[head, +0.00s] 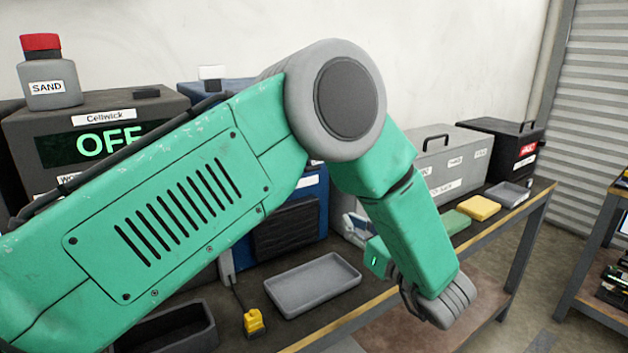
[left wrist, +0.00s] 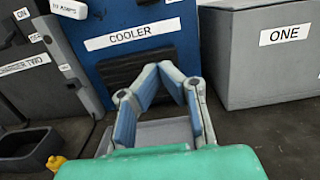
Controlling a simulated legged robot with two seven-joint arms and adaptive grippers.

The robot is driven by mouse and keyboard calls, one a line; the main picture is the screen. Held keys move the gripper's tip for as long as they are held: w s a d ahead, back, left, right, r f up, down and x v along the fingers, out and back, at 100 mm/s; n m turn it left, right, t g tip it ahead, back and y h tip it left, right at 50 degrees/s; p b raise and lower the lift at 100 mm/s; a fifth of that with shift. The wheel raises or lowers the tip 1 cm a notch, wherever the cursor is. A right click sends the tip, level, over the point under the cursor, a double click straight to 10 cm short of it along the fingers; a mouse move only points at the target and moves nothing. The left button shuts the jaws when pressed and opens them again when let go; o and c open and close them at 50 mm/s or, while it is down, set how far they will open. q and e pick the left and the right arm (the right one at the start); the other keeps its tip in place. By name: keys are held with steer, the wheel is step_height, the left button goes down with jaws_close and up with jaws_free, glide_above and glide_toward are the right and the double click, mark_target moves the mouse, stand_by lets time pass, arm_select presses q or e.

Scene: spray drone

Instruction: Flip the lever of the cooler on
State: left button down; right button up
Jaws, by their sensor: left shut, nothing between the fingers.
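The cooler (left wrist: 110,62) is a blue box with a white COOLER label and a dark slatted panel, in front of my left gripper in the left wrist view. In the head view my green arm hides part of the cooler (head: 318,215). My left gripper (left wrist: 172,70) is shut and empty, its fingertips together in front of the slatted panel. In the head view its fingers (head: 352,226) show small, right of the cooler's front. I cannot make out the lever clearly. My right gripper is not in view.
A grey tray (head: 312,280) lies on the bench before the cooler. A dark bin (head: 170,330) and a yellow plug (head: 253,322) are to its left. A box with an OFF display (head: 40,150) stands left. A grey box labelled ONE (left wrist: 265,75) stands right.

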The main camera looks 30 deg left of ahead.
arm_select(q)
steer(key=x, duration=1.1)
steer(key=shift+s+a+f, duration=0.2)
steer(key=shift+s+f, duration=0.05)
steer(key=shift+g+h, duration=0.4)
steer(key=r, duration=0.2)
steer(key=r+p, duration=0.1)
steer(key=r, duration=0.1)
steer(key=shift+d+r, duration=0.2)
steer(key=shift+r, duration=0.1)
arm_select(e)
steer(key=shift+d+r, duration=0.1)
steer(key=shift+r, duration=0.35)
arm_select(q)
steer(key=shift+a+r+h, duration=0.15)
steer(key=shift+a+h, duration=0.05)
steer(key=shift+h, duration=0.1)
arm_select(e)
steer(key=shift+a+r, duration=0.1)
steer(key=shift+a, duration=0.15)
